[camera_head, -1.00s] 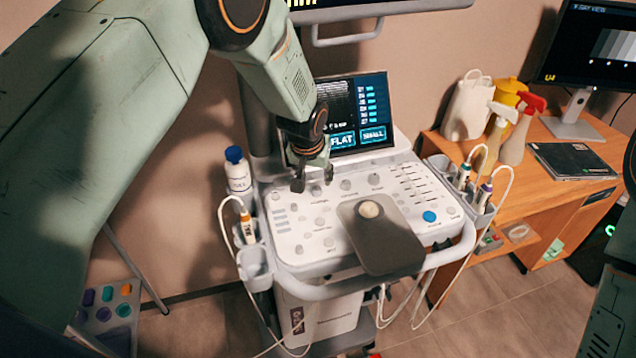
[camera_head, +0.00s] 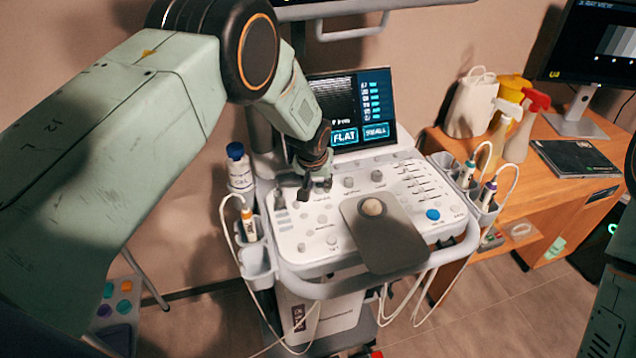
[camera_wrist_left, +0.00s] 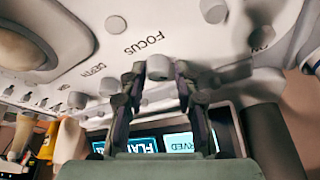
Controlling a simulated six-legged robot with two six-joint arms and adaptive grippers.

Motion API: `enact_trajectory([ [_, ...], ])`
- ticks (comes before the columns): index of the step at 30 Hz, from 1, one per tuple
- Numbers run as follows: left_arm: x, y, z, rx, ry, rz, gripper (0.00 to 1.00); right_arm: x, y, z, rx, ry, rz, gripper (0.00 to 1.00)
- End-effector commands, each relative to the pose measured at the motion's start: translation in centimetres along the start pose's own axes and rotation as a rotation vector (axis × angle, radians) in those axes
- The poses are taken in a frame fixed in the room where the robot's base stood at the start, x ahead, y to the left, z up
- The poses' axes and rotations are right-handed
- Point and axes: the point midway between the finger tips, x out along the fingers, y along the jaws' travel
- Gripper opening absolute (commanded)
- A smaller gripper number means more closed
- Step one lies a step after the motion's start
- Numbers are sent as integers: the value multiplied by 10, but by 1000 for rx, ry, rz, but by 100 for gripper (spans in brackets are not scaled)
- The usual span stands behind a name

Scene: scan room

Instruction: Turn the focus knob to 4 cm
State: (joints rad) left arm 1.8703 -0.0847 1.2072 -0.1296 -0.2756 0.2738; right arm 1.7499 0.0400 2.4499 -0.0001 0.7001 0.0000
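The light grey focus knob (camera_wrist_left: 158,68) stands on the white console panel beside the printed FOCUS label in the left wrist view, which is upside down. My left gripper (camera_wrist_left: 160,75) has its two dark fingers on either side of the knob, with what look like narrow gaps; contact is not clear. In the head view my left gripper (camera_head: 315,188) points down at the panel's upper left and mostly hides the knob. No scale or 4 cm reading is legible. My right gripper is not in view.
The depth knob (camera_wrist_left: 110,87) is close beside the focus knob. The console screen (camera_head: 350,108), with FLAT and SMALL buttons, rises just behind the gripper. A bottle (camera_head: 238,168) stands at left, probes (camera_head: 487,195) at right.

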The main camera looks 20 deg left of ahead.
Motion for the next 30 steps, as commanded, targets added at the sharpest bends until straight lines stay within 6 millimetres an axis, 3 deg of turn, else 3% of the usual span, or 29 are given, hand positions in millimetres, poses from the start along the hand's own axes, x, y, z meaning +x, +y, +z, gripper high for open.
enact_trajectory([
  [10, -1, 0, 0, 0, 1, 0, 0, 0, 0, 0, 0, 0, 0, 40],
  [30, -2, 0, -4, 10, 9, 6, 0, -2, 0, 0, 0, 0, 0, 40],
])
